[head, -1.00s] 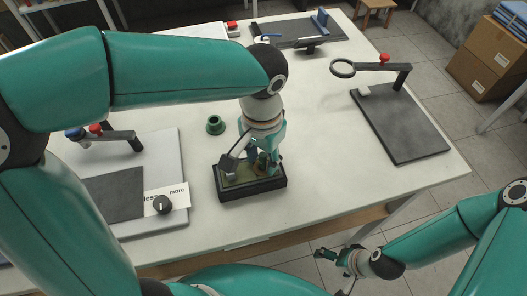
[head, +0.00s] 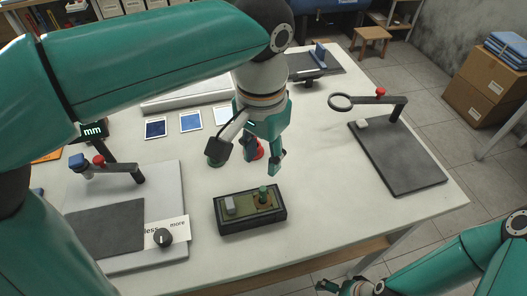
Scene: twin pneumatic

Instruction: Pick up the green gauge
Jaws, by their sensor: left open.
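A black-walled box (head: 252,226) stands on the table below my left gripper. In it, a short green peg (head: 264,193) stands upright at the right and a grey block (head: 229,204) sits at the left. A small round green piece (head: 214,162) stands on the table behind the box, partly covered by a dark finger. I cannot tell which green piece is the gauge. My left gripper (head: 247,160) points down, open and empty, above and behind the box. My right gripper (head: 327,286) is at the bottom edge, cut off; its jaws cannot be judged.
A red piece (head: 258,150) stands behind my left gripper's fingers. A stand with a ring (head: 341,102) on a dark plate is at the right. The table right of the box is clear.

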